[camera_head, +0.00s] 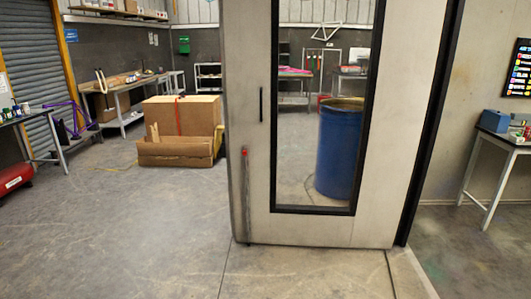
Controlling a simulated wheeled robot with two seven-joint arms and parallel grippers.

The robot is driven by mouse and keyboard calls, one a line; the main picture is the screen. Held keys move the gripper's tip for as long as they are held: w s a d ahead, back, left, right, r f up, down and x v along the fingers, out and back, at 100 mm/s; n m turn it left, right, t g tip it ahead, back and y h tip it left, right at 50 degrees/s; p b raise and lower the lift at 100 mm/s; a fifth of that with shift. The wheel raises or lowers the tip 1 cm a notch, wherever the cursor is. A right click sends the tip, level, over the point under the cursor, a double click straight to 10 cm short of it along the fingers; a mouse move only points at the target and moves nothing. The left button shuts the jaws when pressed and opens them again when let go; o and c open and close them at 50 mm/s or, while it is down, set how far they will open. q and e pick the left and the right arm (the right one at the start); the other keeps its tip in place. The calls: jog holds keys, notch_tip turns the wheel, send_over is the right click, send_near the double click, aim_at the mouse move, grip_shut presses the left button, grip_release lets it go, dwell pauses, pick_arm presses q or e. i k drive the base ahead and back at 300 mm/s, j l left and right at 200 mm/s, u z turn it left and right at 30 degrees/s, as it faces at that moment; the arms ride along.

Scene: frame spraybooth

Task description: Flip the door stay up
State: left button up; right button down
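The door stay (246,198) is a thin grey metal bar with a red top end. It stands upright along the lower left part of a pale door panel (249,60), and its lower end is close to the floor. I cannot tell whether that end touches the floor. The door has a tall black-framed window and a dark vertical handle (261,104) above and to the right of the stay's red end. Neither of my grippers is in view.
The floor (150,230) in front and to the left is clear. Cardboard boxes (180,115) stand further back left. A blue drum (338,150) shows through the door window. A small table (495,145) stands at right, and a bench (125,88) at back left.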

aim_at(244, 152)
jog(key=i, duration=3.75)
jog(key=u, duration=0.55)
